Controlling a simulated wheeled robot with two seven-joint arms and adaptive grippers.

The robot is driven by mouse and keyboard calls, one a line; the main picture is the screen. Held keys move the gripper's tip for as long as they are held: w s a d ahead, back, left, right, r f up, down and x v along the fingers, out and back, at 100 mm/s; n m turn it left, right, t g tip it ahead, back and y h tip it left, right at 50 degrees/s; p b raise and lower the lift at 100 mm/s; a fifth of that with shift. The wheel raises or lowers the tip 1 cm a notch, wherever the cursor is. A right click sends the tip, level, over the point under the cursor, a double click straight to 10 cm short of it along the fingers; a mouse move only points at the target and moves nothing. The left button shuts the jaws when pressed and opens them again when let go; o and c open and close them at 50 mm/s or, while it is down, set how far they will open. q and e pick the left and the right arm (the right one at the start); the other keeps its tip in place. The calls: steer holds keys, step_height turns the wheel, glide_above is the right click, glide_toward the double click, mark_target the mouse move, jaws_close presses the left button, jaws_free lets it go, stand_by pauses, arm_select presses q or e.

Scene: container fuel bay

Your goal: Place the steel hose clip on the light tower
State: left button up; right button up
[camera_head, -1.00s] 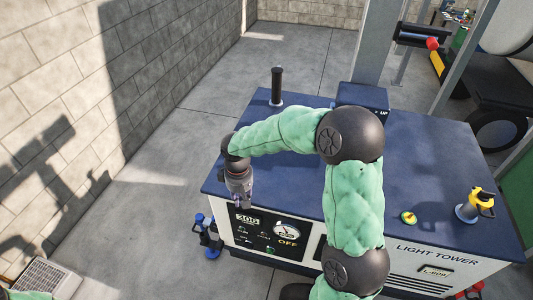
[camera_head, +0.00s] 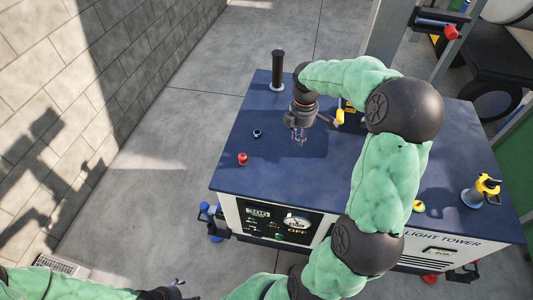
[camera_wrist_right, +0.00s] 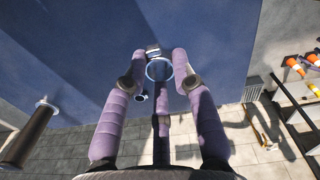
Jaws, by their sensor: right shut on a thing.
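The light tower (camera_head: 250,190) is a white cabinet with a dark blue top and a front panel. My right gripper (camera_head: 298,138) hangs over the left part of that top, fingers pointing down. In the right wrist view the steel hose clip (camera_wrist_right: 160,70), a thin pale ring with a small block, sits between the fingertips, and the gripper is shut on it. The dark blue top lies behind it; I cannot tell the gap between clip and top. My left gripper (camera_head: 178,286) is only partly visible at the bottom edge, its jaws unclear.
A black upright post (camera_head: 278,70) stands at the top's back left. A red knob (camera_head: 242,158) and a small dark ring-like piece (camera_head: 257,133) are on the left side. A yellow-handled item (camera_head: 342,113) is right of my gripper; a yellow-and-black fitting (camera_head: 482,190) is far right.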

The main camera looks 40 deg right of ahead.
mark_target(262, 170)
steer(key=w+a+f, duration=0.1)
steer(key=a+f, duration=0.1)
steer(key=a, duration=0.1)
steer(key=w+a+f+b, duration=0.1)
steer(key=a+f, duration=0.1)
steer(key=a, duration=0.1)
steer(key=w+a+f, duration=0.2)
steer(key=a, duration=0.1)
steer(key=shift+w+a+f, duration=0.1)
steer(key=shift+a+f, duration=0.25)
steer(key=shift+f, duration=0.05)
steer(key=shift+w+a+f+b, duration=0.3)
steer(key=shift+a+f+b, duration=0.1)
steer(key=shift+a+f, duration=0.35)
steer(key=f, duration=0.2)
steer(key=f+b, duration=0.1)
steer(key=f, duration=0.1)
steer(key=shift+w+a, duration=0.25)
steer(key=shift+a, duration=0.1)
steer(key=shift+f, duration=0.15)
steer(key=shift+f, duration=0.1)
steer(key=o, duration=0.8)
